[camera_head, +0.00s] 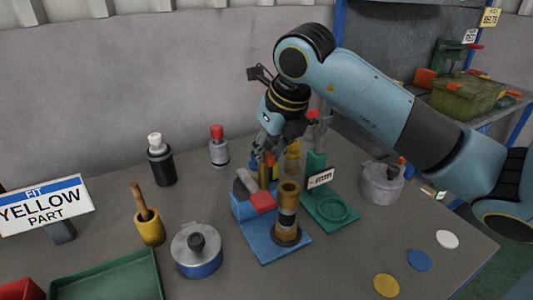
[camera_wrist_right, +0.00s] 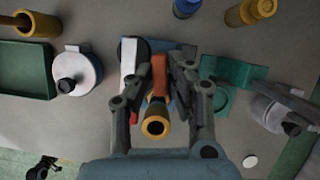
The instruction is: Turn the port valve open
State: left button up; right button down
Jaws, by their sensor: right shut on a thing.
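A blue stand (camera_head: 276,245) sits mid-table with an upright brass and dark pipe (camera_head: 288,212) at its front. Behind the pipe is a grey lever with a red end (camera_head: 262,201); in the wrist view the pale lever (camera_wrist_right: 130,66) lies left of an orange-brown piece (camera_wrist_right: 159,72). My right gripper (camera_head: 267,150) reaches down from above, behind the pipe. In the wrist view my right gripper (camera_wrist_right: 160,82) is shut on the orange-brown piece. The fingers partly hide this contact, and I cannot tell how far the valve is turned. My left gripper is not in view.
A green stand (camera_head: 330,213) is close on the right, a grey kettle-like pot (camera_head: 381,184) beyond it. A lidded blue pot (camera_head: 197,250), yellow mortar (camera_head: 149,228) and green tray (camera_head: 105,280) are left. Bottles (camera_head: 160,160) stand behind. Coloured discs (camera_head: 387,285) lie front right.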

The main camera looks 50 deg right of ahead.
jog(key=shift+d+f+n+y+b, duration=0.2)
jog(key=shift+n+y+b, duration=0.1)
jog(key=shift+n+b, duration=0.5)
jog(key=shift+w+d+r+n+g+y+b, duration=0.25)
jog(key=shift+n+y+b, duration=0.4)
jog(key=shift+n+b, duration=1.4)
jog(key=shift+s+d+f+n+g+y+b, duration=0.15)
jog(key=shift+n+g+y+b, duration=0.35)
jog(key=shift+n+b, duration=1.55)
jog(key=shift+w+d+r+n+g+y+b, duration=0.15)
jog(key=shift+n+y+b, duration=0.95)
jog(key=shift+b, duration=1.55)
jog(key=shift+n+h, duration=0.35)
jog(key=shift+n, duration=0.05)
jog(key=c, duration=1.3)
grip_release()
jog(key=v, duration=1.1)
jog(key=shift+r, duration=0.45)
